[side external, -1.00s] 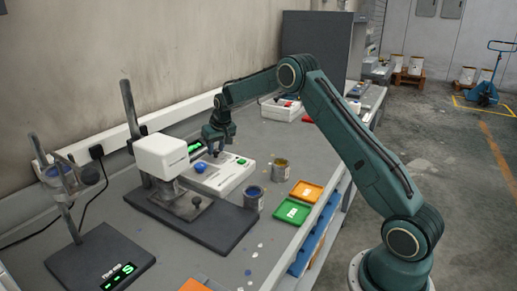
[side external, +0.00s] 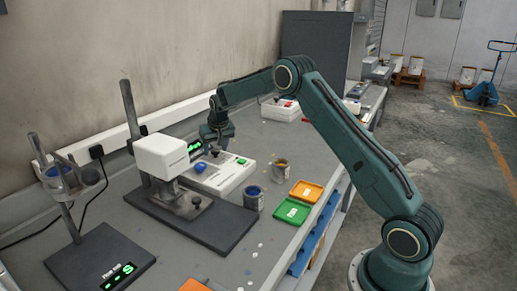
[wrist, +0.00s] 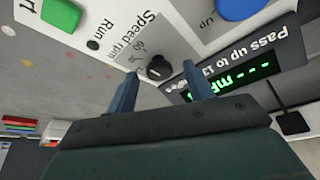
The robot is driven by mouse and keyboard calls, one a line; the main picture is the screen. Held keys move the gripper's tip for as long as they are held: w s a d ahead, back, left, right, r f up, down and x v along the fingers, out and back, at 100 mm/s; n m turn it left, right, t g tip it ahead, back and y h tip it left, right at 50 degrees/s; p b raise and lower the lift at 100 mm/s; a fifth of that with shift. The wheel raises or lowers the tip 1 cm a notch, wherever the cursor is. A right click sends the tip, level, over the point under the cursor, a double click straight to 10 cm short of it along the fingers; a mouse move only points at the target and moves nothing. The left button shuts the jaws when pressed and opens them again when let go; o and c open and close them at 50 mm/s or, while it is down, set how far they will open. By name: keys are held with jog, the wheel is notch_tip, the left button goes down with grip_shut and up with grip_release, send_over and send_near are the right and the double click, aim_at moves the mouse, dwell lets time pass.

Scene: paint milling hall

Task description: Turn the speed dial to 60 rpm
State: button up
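The speed dial (wrist: 158,68) is a small black knob on a grey plate (wrist: 150,40) marked "Speed rpm", with a "60" mark legible beside it in the wrist view. I cannot clearly read where the dial points. My gripper (wrist: 160,84) is open, with one finger on each side of the dial and gaps showing between. In the side view my gripper (side external: 216,150) is low over the white control box (side external: 228,180), and the dial is hard to make out there.
The control box carries a green button (side external: 241,161), a blue button (side external: 200,167) and a green-lit display (side external: 195,146). A white instrument head (side external: 160,157) on a dark stand is close at left.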

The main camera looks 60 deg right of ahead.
jog(key=shift+r, duration=0.15)
jog(key=v, duration=1.3)
jog(key=shift+r, duration=0.3)
jog(key=shift+s, duration=0.1)
jog(key=s+a+r+n, duration=0.1)
jog(key=s+a+r, duration=0.25)
jog(key=s, duration=0.25)
jog(key=s+a+r+n+y, duration=0.1)
jog(key=s+a+r, duration=0.25)
jog(key=s, duration=0.25)
jog(key=s+a+r+n, duration=0.1)
jog(key=s+a+r, duration=0.2)
jog(key=s+a, duration=0.25)
jog(key=s+a+f+n, duration=0.1)
jog(key=s+a+f, duration=0.1)
jog(key=s, duration=0.9)
jog(key=s+a+f+n+t+y, duration=0.1)
jog(key=s+a+f+n, duration=0.1)
jog(key=s, duration=0.9)
jog(key=shift+a+f+t, duration=0.3)
jog(key=shift+a+f, duration=0.2)
jog(key=shift+a, duration=0.55)
